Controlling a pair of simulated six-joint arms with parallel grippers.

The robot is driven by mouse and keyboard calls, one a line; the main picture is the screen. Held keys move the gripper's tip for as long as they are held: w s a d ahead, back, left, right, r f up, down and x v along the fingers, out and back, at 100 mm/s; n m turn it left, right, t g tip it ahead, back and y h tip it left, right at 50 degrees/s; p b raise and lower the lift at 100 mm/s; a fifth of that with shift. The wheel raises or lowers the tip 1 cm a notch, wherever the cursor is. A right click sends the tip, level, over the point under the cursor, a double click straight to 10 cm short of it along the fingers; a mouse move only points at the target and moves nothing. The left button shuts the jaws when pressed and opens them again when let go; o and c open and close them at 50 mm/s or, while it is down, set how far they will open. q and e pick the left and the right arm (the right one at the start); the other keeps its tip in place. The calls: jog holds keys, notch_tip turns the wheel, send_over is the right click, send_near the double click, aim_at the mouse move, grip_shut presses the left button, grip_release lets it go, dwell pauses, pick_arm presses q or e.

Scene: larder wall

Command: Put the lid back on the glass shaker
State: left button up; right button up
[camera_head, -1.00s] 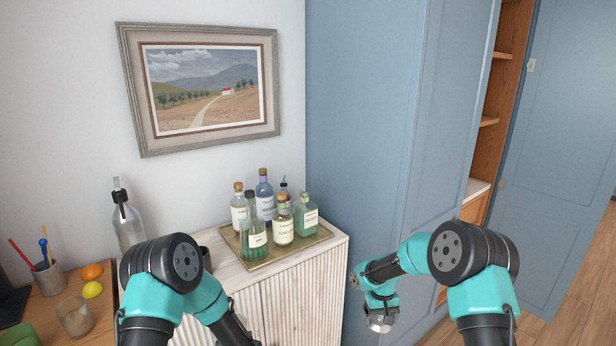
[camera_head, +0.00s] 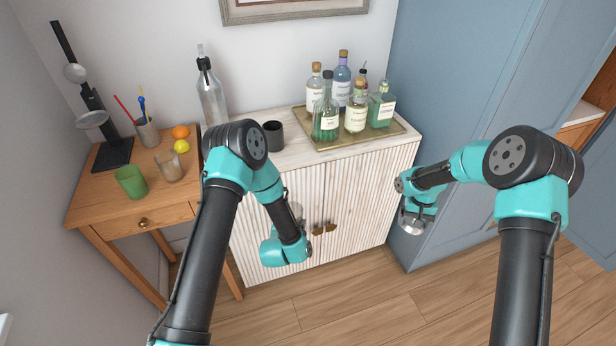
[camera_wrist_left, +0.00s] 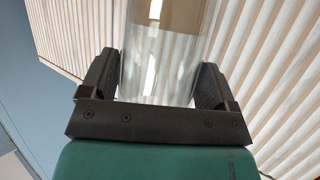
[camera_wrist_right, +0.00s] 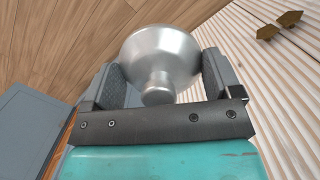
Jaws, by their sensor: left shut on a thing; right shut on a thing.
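The clear glass shaker (camera_wrist_left: 158,62) stands out between the fingers of my left gripper (camera_wrist_left: 155,80) in the left wrist view, which is shut on its sides. In the head view only a small part of the shaker (camera_head: 296,211) shows beside my left arm, in front of the cabinet. The silver lid (camera_wrist_right: 160,58), a metal dome with a narrow knob, is between the fingers of my right gripper (camera_wrist_right: 165,80), shut on it. In the head view the lid (camera_head: 411,225) hangs below the right gripper (camera_head: 416,208), well apart from the shaker to its right.
A white ribbed cabinet (camera_head: 345,195) carries a brass tray (camera_head: 390,133) of several bottles, a dark cup (camera_head: 273,135) and a clear bottle (camera_head: 211,95). A wooden table (camera_head: 105,201) at left holds glasses and fruit. The floor (camera_head: 330,305) in front is clear.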

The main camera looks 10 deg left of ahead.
pick_arm(q)
jog(key=d+r+m+g+h, duration=0.1)
jog(key=d+r+m+h, duration=0.3)
jog(key=d, duration=0.4)
jog(key=s+d+r+m+g+h, duration=0.1)
jog(key=d+r+m+g+h, duration=0.1)
jog(key=d, duration=0.6)
notch_tip(320, 180, up, 3)
jog(key=m+h, duration=0.1)
jog(key=h, duration=0.1)
jog(key=shift+s+m+h, duration=0.15)
jog(key=shift+m+h, duration=0.15)
jog(key=shift+m, duration=0.1)
